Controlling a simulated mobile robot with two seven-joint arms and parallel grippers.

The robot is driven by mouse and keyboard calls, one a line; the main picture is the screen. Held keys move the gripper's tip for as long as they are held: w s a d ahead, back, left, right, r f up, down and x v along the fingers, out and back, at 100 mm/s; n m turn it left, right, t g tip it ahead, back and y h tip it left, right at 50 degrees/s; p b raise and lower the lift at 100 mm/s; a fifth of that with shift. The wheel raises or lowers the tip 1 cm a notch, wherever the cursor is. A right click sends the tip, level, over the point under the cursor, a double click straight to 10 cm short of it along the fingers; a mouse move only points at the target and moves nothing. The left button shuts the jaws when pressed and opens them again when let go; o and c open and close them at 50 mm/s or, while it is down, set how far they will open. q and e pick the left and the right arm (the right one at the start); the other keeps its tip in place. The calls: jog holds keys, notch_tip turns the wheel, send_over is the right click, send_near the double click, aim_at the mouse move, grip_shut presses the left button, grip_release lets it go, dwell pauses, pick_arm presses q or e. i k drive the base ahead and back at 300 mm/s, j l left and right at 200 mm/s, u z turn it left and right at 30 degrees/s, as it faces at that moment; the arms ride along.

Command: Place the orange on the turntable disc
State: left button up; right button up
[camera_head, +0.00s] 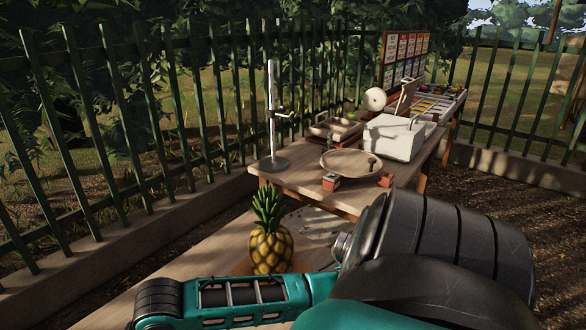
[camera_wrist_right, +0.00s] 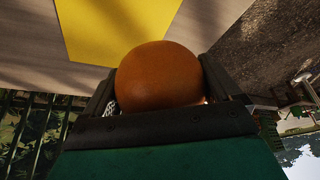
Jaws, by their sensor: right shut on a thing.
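The orange (camera_wrist_right: 158,75) is held between the two fingers of my right gripper (camera_wrist_right: 160,92) in the right wrist view. The fingers are on either side of it, and its lower part is hidden by the gripper body. The orange does not show in the head view. A wide, pale round disc (camera_head: 338,158) lies on the far table in the head view and looks like the turntable disc, with a small dark knob near its right side. My left gripper is not in view.
A pineapple (camera_head: 270,248) stands on the near wooden table (camera_head: 212,262), close behind my teal arm. A yellow sheet (camera_wrist_right: 115,28) shows beyond the orange.

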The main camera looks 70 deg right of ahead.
aim_at(348, 159)
jog(key=l+u, duration=0.2)
jog(key=u, duration=0.25)
jog(key=k+l+u, duration=0.3)
jog(key=k+l, duration=0.15)
jog(key=l, duration=0.15)
jog(key=k+l+u, duration=0.25)
jog(key=k+l, duration=0.25)
jog(key=k+l+u, duration=0.1)
jog(key=k+l, duration=1)
jog(key=k+l+u, duration=0.1)
jog(key=k+l, duration=0.95)
jog(key=k, duration=0.15)
